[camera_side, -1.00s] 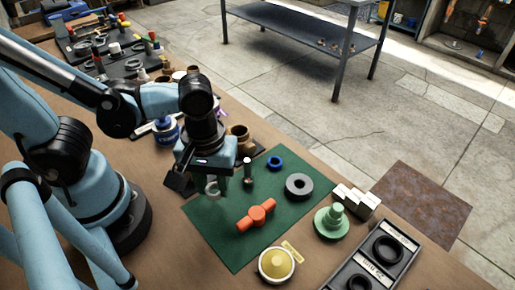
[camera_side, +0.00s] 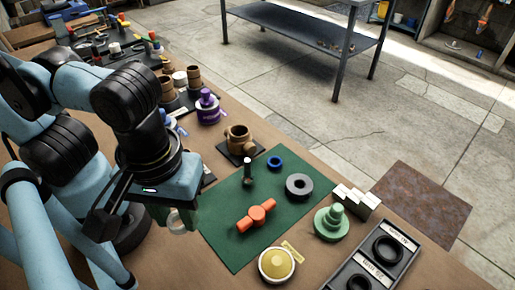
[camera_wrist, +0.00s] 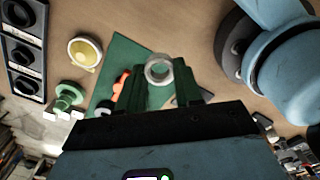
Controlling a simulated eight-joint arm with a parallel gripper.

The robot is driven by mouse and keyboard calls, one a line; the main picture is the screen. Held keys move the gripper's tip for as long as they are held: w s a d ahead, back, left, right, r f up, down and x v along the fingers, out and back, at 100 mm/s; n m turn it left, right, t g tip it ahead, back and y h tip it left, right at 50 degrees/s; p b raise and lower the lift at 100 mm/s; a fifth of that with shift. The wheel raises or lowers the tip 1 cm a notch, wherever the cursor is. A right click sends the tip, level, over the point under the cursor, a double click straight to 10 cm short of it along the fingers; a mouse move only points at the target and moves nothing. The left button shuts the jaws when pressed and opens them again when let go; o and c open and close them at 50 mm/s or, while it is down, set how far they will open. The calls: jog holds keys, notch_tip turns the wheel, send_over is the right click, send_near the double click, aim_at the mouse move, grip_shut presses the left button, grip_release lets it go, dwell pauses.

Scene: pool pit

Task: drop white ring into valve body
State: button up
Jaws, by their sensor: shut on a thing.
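My gripper (camera_side: 172,213) is shut on the white ring (camera_side: 181,222), off the left edge of the green mat. In the wrist view the pale ring (camera_wrist: 159,68) sits between the tips of my green fingers (camera_wrist: 157,78), its hole showing. A bronze-brown valve body (camera_side: 238,141) with an open top and a side port stands on a black plate, beyond the mat's far corner. It is to the upper right of my gripper and well apart from it. I cannot make it out in the wrist view.
The green mat (camera_side: 222,222) holds an orange handle (camera_side: 257,214), a dark grey ring (camera_side: 299,185), a blue ring (camera_side: 275,162) and a black upright pin (camera_side: 248,172). A yellow domed part (camera_side: 277,264), a green stepped part (camera_side: 331,222) and a black tray (camera_side: 352,270) lie nearer.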

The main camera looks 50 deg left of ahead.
jog(key=w+a+r+n, duration=0.1)
jog(key=w+a+n, duration=0.15)
jog(key=w, duration=0.45)
jog(key=w+a+r+n, duration=0.1)
jog(key=w+n, duration=0.3)
jog(key=w, duration=0.2)
jog(key=w+a+f+n, duration=0.1)
jog(key=w+a+n, duration=0.4)
jog(key=w+a, duration=0.6)
jog(key=shift+s+a+f, duration=0.15)
jog(key=shift+f, duration=0.65)
jog(key=shift+s+a+f, duration=0.1)
jog(key=shift+a+f, duration=0.1)
jog(key=shift+f, duration=0.6)
jog(key=shift+s+a+f, duration=0.15)
jog(key=shift+f, duration=0.65)
jog(key=shift+f, duration=0.75)
jog(key=shift+r, duration=0.1)
jog(key=o, duration=1.5)
